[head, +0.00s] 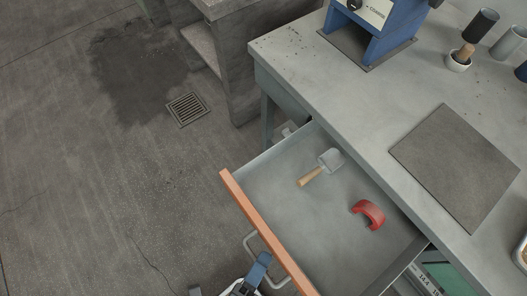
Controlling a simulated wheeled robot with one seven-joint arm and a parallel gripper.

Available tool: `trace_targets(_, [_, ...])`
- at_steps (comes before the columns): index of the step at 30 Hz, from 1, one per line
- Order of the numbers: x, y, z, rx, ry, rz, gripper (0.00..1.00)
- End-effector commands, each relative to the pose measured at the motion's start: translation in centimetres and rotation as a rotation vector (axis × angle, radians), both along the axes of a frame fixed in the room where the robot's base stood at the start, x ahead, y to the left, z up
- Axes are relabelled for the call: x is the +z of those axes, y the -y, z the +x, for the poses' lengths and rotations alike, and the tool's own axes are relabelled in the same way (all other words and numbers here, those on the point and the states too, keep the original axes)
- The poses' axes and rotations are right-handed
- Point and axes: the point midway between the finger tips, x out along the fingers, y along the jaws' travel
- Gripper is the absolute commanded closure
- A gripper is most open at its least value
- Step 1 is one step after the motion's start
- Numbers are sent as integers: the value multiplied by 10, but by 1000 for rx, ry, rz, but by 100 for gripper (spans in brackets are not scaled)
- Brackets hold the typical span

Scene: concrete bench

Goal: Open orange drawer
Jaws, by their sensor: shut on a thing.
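The orange drawer has an orange front (262,226) and a grey interior, and it stands pulled well out from under the bench top. A grey bar handle (249,240) is on its front. My gripper (262,268) is at the bottom edge of the view, shut on the handle near its lower part. The fingertips are partly hidden. Inside the drawer lie a scoop (329,161) with a wooden handle and a red curved object (369,214).
The concrete bench top (340,100) holds a blue machine (378,30), a dark square mat (456,165) and several cups at the upper right. A stone block (232,60) stands behind the drawer. The floor to the left is clear, with a drain grate (188,109).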

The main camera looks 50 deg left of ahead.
Motion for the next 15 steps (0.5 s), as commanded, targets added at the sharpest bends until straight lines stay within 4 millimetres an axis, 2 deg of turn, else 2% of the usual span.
trace_targets(6, [-1,0,0,0,-2,-1,100])
trace_targets(7, [-1,0,0,0,-2,-1,80])
trace_targets(8, [-1,0,0,0,-2,-1,77])
trace_targets(15, [0,0,-1,0,-1,0,77])
